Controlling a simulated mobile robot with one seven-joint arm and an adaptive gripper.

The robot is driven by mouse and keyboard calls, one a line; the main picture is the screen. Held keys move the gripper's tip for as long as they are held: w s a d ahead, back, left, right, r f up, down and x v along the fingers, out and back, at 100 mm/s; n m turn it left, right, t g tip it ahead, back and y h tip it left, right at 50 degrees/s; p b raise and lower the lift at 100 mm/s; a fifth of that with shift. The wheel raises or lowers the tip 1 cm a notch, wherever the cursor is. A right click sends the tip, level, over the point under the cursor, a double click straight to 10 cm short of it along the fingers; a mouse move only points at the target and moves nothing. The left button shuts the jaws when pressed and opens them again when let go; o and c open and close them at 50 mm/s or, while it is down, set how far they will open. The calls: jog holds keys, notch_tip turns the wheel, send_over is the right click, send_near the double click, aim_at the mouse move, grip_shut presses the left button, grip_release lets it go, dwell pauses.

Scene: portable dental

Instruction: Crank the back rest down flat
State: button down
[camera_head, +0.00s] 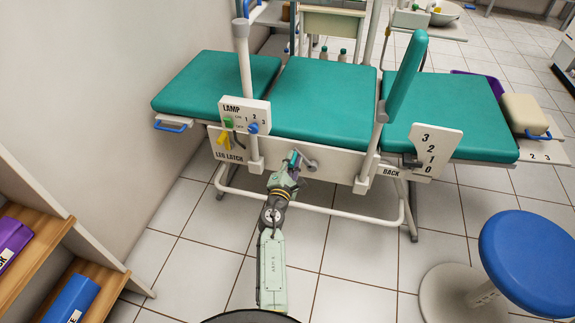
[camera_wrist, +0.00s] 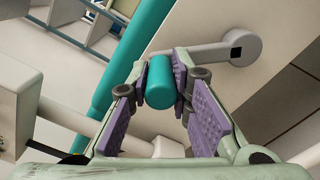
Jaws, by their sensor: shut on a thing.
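The crank's teal grip (camera_wrist: 160,85) sits between the purple pads of my gripper (camera_wrist: 162,88), which is shut on it. Its pale crank arm (camera_wrist: 205,53) runs right to a round hub (camera_wrist: 241,46). In the head view my gripper (camera_head: 291,166) is at the crank (camera_head: 309,164) on the couch's front rail. The teal back rest (camera_head: 458,112) lies at the couch's right, looking nearly level. The BACK scale plate (camera_head: 438,143), marked 3 to 0, stands beside it. A dark pointer (camera_head: 410,160) is near its lower numbers; the exact reading is unclear.
A lamp control box (camera_head: 245,115) and yellow leg latch (camera_head: 223,140) are left of the crank. A teal upright pad (camera_head: 407,77) rises in the middle. A blue stool (camera_head: 532,255) stands front right; a wooden shelf (camera_head: 40,235) is left. Floor before the couch is clear.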

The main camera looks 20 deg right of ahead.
aim_at(304, 158)
jog(key=d+m, duration=0.1)
jog(key=s+d+r+m, duration=0.1)
jog(key=m, duration=0.1)
jog(key=s+d+r+m, duration=0.1)
jog(key=m, duration=0.1)
jog(key=shift+d+r, duration=0.15)
jog(key=shift+s+d+r+m, duration=0.1)
jog(key=shift+s+d+m, duration=0.4)
jog(key=shift+m, duration=0.4)
jog(key=shift+s+d+m, duration=0.25)
jog(key=shift+d+m, duration=0.3)
jog(key=shift+m, duration=0.35)
jog(key=c, duration=1.7)
grip_release()
jog(key=shift+d, duration=0.1)
jog(key=shift+o, duration=1.3)
